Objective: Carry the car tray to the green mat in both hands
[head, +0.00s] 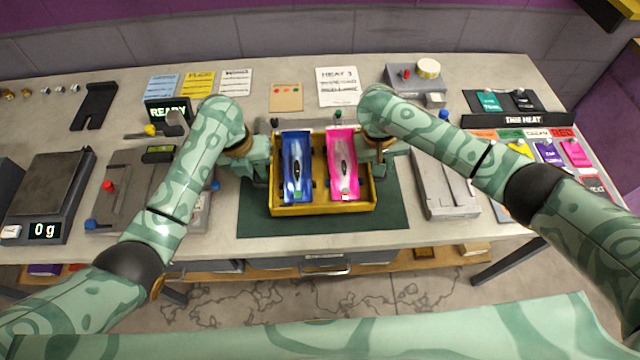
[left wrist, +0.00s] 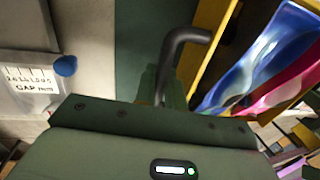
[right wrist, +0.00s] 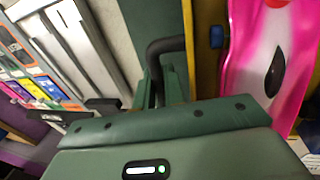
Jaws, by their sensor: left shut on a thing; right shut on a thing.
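The car tray (head: 322,208) is yellow and holds a blue car (head: 297,170) and a pink car (head: 343,168) side by side. In the head view it is over the dark green mat (head: 260,228); I cannot tell whether it touches the mat. My left gripper (head: 266,160) is at the tray's left side, shut on its dark handle (left wrist: 185,42). My right gripper (head: 378,158) is at the right side, shut on the other dark handle (right wrist: 165,46). The fingertips are partly hidden in the wrist views.
A scale (head: 48,195) reading 0 g stands at the far left, with a grey fixture (head: 122,190) beside it. A grey track block (head: 444,185) lies right of the mat. Coloured cards (head: 548,152) lie further right. The mat's front strip is bare.

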